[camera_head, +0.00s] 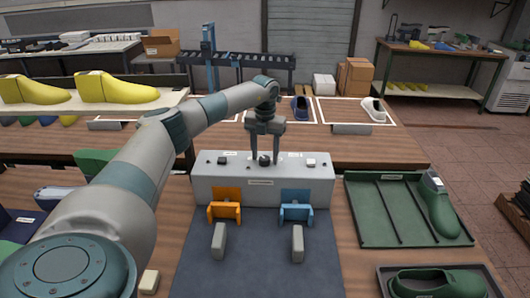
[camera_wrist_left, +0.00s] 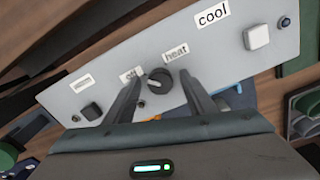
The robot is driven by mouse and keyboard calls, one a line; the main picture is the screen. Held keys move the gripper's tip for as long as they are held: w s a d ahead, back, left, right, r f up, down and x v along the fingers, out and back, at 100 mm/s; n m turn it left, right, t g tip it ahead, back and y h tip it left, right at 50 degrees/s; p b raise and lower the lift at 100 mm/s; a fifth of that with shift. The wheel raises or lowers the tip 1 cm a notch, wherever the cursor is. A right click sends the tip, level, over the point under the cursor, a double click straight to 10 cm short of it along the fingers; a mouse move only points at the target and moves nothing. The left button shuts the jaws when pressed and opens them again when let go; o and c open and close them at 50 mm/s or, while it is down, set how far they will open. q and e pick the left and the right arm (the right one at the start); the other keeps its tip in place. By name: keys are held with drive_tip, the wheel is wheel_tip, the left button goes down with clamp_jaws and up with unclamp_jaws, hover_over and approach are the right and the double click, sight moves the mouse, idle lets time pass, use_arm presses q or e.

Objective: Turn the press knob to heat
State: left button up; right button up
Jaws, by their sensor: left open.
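The grey press box (camera_head: 262,183) stands on the wooden bench, with a dark round knob (camera_head: 264,159) in the middle of its top panel. In the left wrist view the knob (camera_wrist_left: 159,80) sits between the labels "off" (camera_wrist_left: 130,75) and "heat" (camera_wrist_left: 176,51), with "cool" (camera_wrist_left: 213,15) further up to the right. I cannot tell for sure which label it points to. My left gripper (camera_head: 265,161) points down over the panel, open, with one finger on each side of the knob. Contact is not clear. My right gripper is not in view.
On the panel are a white button (camera_wrist_left: 256,37) and a black button (camera_wrist_left: 91,111). An orange holder (camera_head: 225,204) and a blue holder (camera_head: 297,205) are at the box's front. A green tray (camera_head: 365,232) with a green shoe last (camera_head: 437,209) lies to the right.

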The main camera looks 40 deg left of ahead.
use_arm(q)
drive_tip(key=shift+f, duration=0.15)
drive_tip(key=c, duration=1)
drive_tip(key=shift+c, duration=0.2)
